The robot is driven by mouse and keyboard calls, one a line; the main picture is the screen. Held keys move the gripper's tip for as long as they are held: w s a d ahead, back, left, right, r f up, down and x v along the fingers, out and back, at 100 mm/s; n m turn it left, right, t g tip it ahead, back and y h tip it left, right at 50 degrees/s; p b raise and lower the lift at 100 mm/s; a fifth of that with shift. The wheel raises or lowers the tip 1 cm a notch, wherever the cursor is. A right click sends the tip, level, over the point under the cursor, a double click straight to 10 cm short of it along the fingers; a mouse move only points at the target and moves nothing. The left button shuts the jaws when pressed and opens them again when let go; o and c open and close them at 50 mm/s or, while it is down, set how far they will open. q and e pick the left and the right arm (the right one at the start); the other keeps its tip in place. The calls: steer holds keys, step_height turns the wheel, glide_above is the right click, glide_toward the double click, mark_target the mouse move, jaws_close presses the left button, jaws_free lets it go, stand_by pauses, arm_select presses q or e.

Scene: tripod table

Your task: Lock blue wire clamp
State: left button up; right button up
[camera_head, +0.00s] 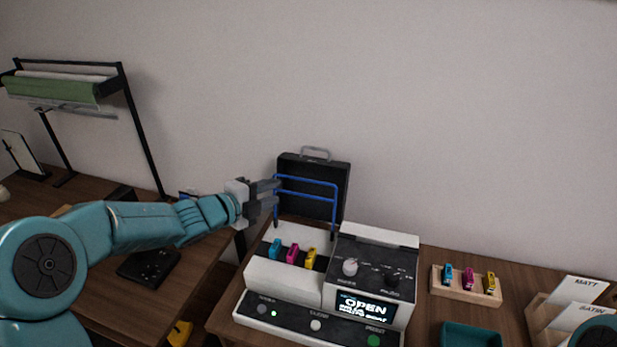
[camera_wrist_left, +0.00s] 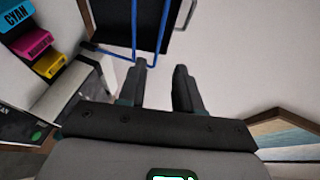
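The blue wire clamp (camera_head: 308,181) is a bent wire frame standing raised over the left part of a white printer (camera_head: 285,278). It also shows at the top of the left wrist view (camera_wrist_left: 134,28). My left gripper (camera_head: 277,192) is at the left side of the clamp, near its upper corner. Its two fingers are apart, with a gap between them in the left wrist view (camera_wrist_left: 163,68). The wire passes close to one fingertip there; I cannot tell whether they touch. My right gripper is out of view.
Cyan, magenta and yellow cartridges (camera_head: 292,254) sit in the printer beneath the clamp. The printer's screen (camera_head: 366,306) reads OPEN. A black lid with a handle (camera_head: 315,173) stands behind. A wooden rack (camera_head: 467,282) with more cartridges and a teal tray (camera_head: 470,335) are at right.

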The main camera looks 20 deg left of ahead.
mark_target(304, 180)
arm_select(q)
steer(key=p+x, duration=0.3)
steer(key=x, duration=0.8)
steer(key=shift+w+d+f, duration=0.1)
steer(key=shift+w, duration=0.25)
steer(key=shift+w+d+f+p, duration=0.25)
steer(key=shift+w+p, duration=0.05)
steer(key=shift+w, duration=0.2)
steer(key=shift+s, duration=0.1)
steer(key=shift+c, duration=0.3)
jaws_close()
